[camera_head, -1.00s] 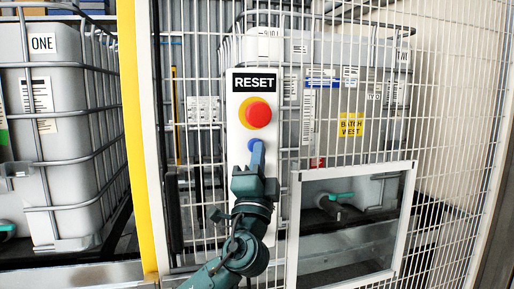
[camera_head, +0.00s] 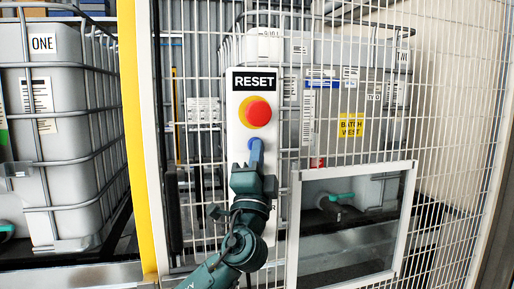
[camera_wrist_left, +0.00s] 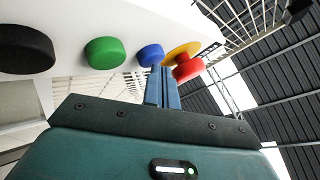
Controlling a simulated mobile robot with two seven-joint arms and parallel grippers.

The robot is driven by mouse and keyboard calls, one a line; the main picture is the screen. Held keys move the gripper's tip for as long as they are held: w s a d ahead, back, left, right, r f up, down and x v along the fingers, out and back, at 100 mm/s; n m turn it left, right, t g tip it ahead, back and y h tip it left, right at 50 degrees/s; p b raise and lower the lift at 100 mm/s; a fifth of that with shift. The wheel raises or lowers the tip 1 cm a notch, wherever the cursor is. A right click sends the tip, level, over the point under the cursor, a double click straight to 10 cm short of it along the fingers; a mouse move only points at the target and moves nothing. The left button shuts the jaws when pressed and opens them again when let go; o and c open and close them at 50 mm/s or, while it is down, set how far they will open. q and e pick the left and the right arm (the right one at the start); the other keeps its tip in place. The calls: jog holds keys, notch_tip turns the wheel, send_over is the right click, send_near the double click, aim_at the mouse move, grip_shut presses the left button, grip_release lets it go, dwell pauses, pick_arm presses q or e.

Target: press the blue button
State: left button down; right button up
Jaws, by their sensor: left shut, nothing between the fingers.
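The blue button (camera_head: 253,143) is on the white RESET panel (camera_head: 239,105), below the red stop button. In the head view only its upper part shows; my left gripper (camera_head: 257,152) covers the rest. In the left wrist view the blue button (camera_wrist_left: 150,55) shows between the green button and the red one. My left gripper (camera_wrist_left: 162,82) is shut and empty, its blue fingers pointing at the panel with the tips close to the blue button. I cannot tell whether they touch it. My right gripper is out of view.
A red mushroom button on a yellow ring (camera_head: 258,113) sits just above. A green button (camera_wrist_left: 105,53) and a black button (camera_wrist_left: 26,49) are on the same panel. Wire mesh fencing surrounds the panel, with a white-framed opening (camera_head: 296,230) at lower right and a yellow post (camera_head: 136,140) at left.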

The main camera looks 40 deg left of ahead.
pick_arm(q)
jog(key=shift+w+a, duration=0.15)
dwell(0.3)
jog(key=shift+s+d, duration=0.45)
jog(key=s+d, duration=0.4)
jog(key=shift+d, duration=0.3)
dwell(0.5)
dwell(0.6)
